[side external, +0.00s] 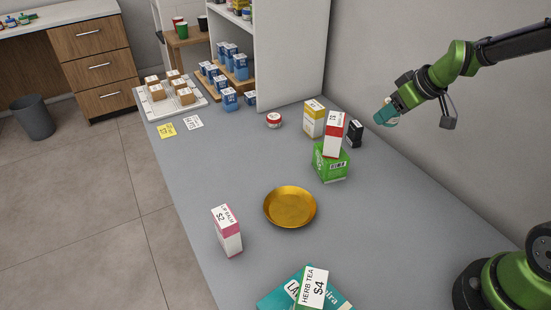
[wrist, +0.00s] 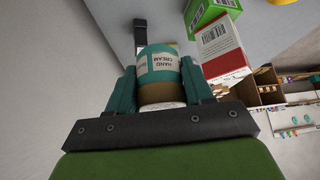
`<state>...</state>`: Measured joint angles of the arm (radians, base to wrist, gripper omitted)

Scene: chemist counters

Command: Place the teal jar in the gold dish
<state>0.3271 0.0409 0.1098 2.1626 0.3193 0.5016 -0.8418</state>
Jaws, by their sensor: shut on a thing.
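The teal jar (wrist: 160,68), with a white label reading HAND CREAM, sits between the fingers of my gripper (wrist: 163,88) in the wrist view. My gripper is shut on it. In the side view my gripper (side external: 385,115) is raised at the right, above the counter's back edge near the wall; the jar is small and partly hidden there. The gold dish (side external: 291,207) lies on the middle of the grey counter, below and to the left of my gripper. It looks empty. A bit of gold shows at the wrist view's upper right corner (wrist: 284,2).
A green box (side external: 331,165) with a red and white box (side external: 333,135) on it stands behind the dish. A yellow box (side external: 313,118) and a black box (side external: 355,134) are close by. A pink box (side external: 228,232) stands left of the dish. The counter around the dish is clear.

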